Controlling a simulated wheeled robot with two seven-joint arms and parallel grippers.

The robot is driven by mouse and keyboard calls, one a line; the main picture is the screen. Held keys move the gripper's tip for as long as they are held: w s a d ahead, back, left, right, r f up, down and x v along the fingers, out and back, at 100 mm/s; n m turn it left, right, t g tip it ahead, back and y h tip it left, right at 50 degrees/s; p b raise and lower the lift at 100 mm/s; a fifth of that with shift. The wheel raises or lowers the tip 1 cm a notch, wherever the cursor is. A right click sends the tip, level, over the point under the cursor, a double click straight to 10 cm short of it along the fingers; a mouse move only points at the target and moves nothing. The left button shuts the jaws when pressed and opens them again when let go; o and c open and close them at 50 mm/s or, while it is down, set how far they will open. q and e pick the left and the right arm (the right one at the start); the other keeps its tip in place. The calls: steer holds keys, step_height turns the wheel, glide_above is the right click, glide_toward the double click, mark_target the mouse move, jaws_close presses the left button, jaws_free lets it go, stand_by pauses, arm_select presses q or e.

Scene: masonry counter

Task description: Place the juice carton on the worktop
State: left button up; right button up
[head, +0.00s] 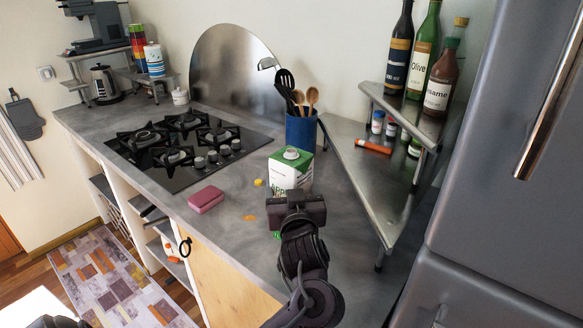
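The juice carton (288,172) is white and green with a pale cap. It looks upright on the right part of the grey worktop (240,213), in front of the blue utensil pot. My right gripper (295,200) is directly in front of the carton and covers its lower part. Its fingers are hidden, so I cannot tell if they are closed on the carton, or if the carton's base touches the worktop. My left gripper is not in view.
A pink sponge (206,199) lies left of the carton, and the gas hob (185,145) is behind it. The blue utensil pot (300,132) stands behind the carton. A metal corner shelf (375,190) with bottles and jars stands right, beside the fridge (500,190).

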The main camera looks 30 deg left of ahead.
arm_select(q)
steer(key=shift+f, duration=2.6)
arm_select(e)
steer(key=shift+w+a, duration=0.15)
steer(key=shift+a, duration=0.25)
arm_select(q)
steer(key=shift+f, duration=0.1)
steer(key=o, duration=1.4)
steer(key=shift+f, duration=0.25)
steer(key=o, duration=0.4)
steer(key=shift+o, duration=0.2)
arm_select(e)
steer(key=shift+d, duration=0.15)
